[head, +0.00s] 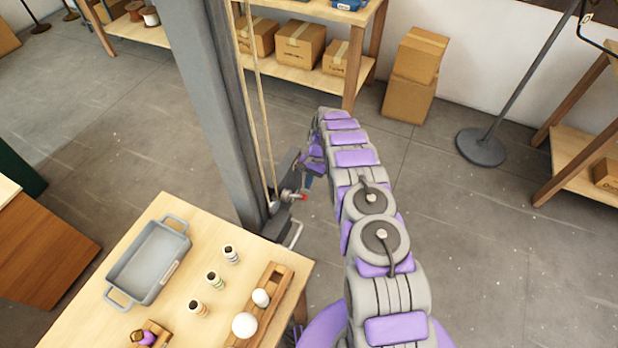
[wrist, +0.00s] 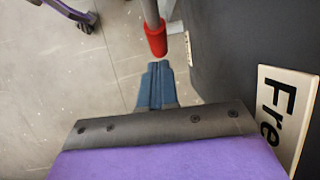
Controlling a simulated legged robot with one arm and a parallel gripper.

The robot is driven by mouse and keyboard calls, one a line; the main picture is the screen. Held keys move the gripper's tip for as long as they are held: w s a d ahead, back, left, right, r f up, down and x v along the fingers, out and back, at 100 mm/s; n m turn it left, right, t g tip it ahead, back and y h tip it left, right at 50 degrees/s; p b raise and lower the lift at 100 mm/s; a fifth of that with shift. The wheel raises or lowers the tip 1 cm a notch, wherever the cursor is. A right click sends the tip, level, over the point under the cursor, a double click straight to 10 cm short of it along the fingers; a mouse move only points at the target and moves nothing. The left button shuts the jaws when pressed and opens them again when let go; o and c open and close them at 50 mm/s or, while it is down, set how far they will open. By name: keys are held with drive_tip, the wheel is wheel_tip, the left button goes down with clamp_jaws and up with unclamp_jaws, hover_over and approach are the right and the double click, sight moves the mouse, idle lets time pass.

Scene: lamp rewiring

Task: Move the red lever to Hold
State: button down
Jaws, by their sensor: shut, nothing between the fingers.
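The red lever shows in the head view as a small red tip (head: 303,197) on a grey rod, fixed to the dark mechanism (head: 285,178) on the grey post. In the wrist view its red end (wrist: 156,40) is at top centre, with the grey rod running up out of frame. My gripper (wrist: 154,68) is shut and empty, its blue fingertips just below the red end; I cannot tell whether they touch. In the head view my gripper (head: 309,181) is mostly hidden by my arm. A sign reading "Fre" (wrist: 285,115) is cut off at the right; no Hold label is readable.
The dark panel (wrist: 235,50) stands close on the right in the wrist view. A rope (head: 262,100) runs down the post (head: 215,110). The wooden table (head: 85,290) with a grey tray (head: 150,262), bulbs and small bottles is at lower left. Open floor lies right of my arm.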

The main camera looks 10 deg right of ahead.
drive_tip(key=f, duration=0.1)
drive_tip(key=s+a+f, duration=0.1)
drive_tip(key=s+f, duration=0.1)
drive_tip(key=f, duration=0.1)
drive_tip(key=shift+s+a+f+p, duration=0.1)
drive_tip(key=shift+s+a+p, duration=0.15)
drive_tip(key=shift+a+p, duration=0.15)
drive_tip(key=shift+s+a+f, duration=0.7)
drive_tip(key=shift+s+f, duration=0.25)
